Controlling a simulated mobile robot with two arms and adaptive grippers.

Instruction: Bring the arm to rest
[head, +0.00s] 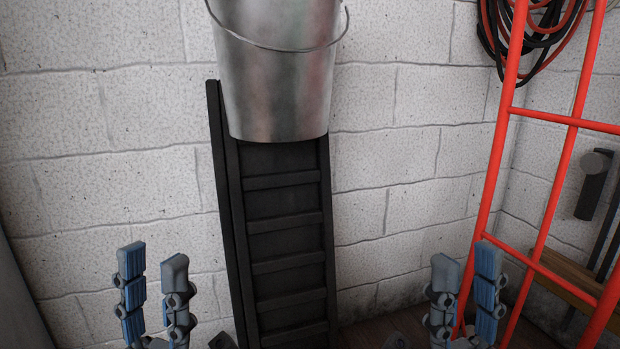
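My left gripper (153,268) stands upright at the lower left of the head view. Its two blue-padded fingers are apart, with nothing between them. My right gripper (466,268) stands upright at the lower right. Its fingers are close together but a gap shows between the tips, and I see nothing held. Both grippers are in front of a white block wall. The arms below the fingers are cut off by the bottom edge.
A metal bucket (277,75) is at the top of a black slatted rack (285,235) against the wall (90,130). A red ladder-like frame (497,150) stands at right. Red and black cables (545,35) and a hammer-like tool (592,185) hang behind it.

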